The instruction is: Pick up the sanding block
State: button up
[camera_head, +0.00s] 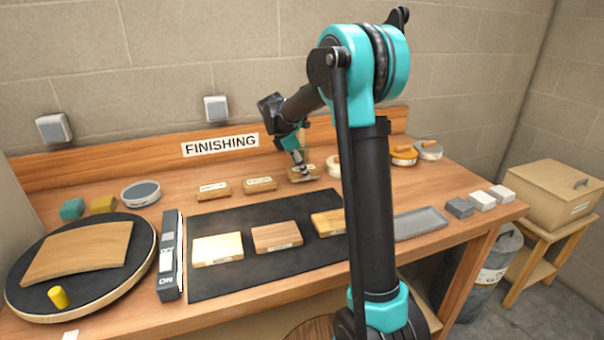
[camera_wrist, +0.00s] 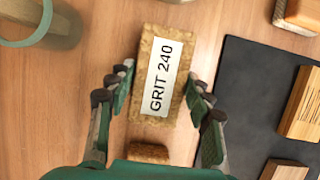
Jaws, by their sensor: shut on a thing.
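The sanding block (camera_head: 303,175) is a tan, cork-like block at the back of the wooden bench, right of two similar labelled blocks. In the wrist view the block (camera_wrist: 148,112) has a white label reading GRIT 240. My gripper (camera_head: 299,164) reaches down onto it from above. Whether the block is clear of the bench I cannot tell. A smaller cork-coloured piece (camera_wrist: 148,152) shows between the finger bases.
Two labelled blocks (camera_head: 213,189) (camera_head: 260,184) stand to the left. In front lies a dark mat (camera_head: 205,280) with wood samples. A round turntable (camera_head: 25,295) bears a curved wooden panel.

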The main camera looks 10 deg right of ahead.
notch_tip(320, 180, up, 18)
jog(key=shift+r, duration=0.25)
